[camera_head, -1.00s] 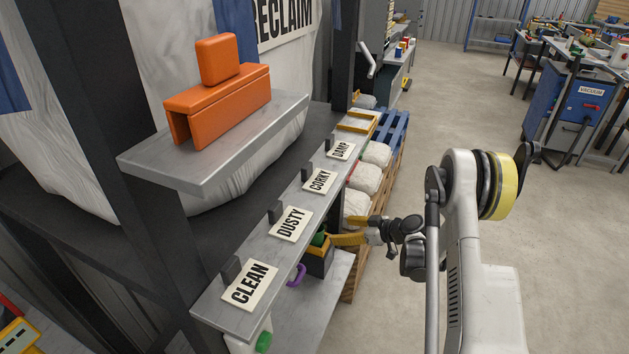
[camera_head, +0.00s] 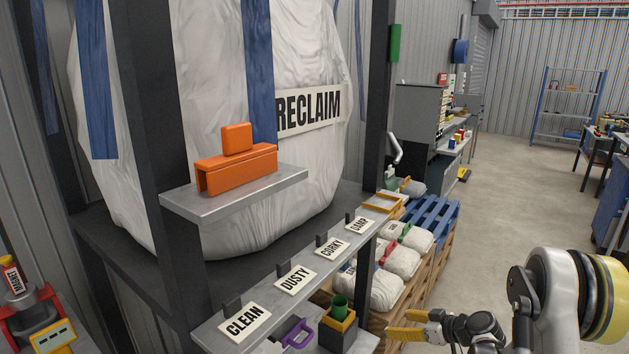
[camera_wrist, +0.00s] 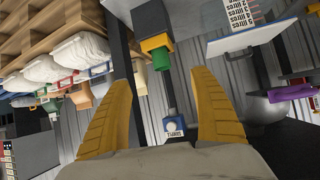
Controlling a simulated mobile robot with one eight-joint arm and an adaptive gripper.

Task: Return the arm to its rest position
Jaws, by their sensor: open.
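My gripper (camera_head: 412,325) has yellow-orange fingers and stands at the lower middle of the head view, to the right of the label shelf. In the wrist view my gripper (camera_wrist: 158,110) shows its two fingers spread wide, with nothing between them. A dark box with a yellow rim (camera_head: 338,322) holding a green cup (camera_head: 340,303) stands left of the fingers in the head view, apart from them. The box also shows beyond the fingertips in the wrist view (camera_wrist: 153,22). My arm is partly cut off at the lower right.
A shelf edge carries CLEAN (camera_head: 244,321), DUSTY (camera_head: 295,278), CORKY and DAMP labels. An orange block (camera_head: 236,168) sits on a metal ledge (camera_head: 240,194). White sacks (camera_head: 373,288) lie on a wooden pallet beside a blue one (camera_head: 432,213). Open floor (camera_head: 500,200) lies to the right.

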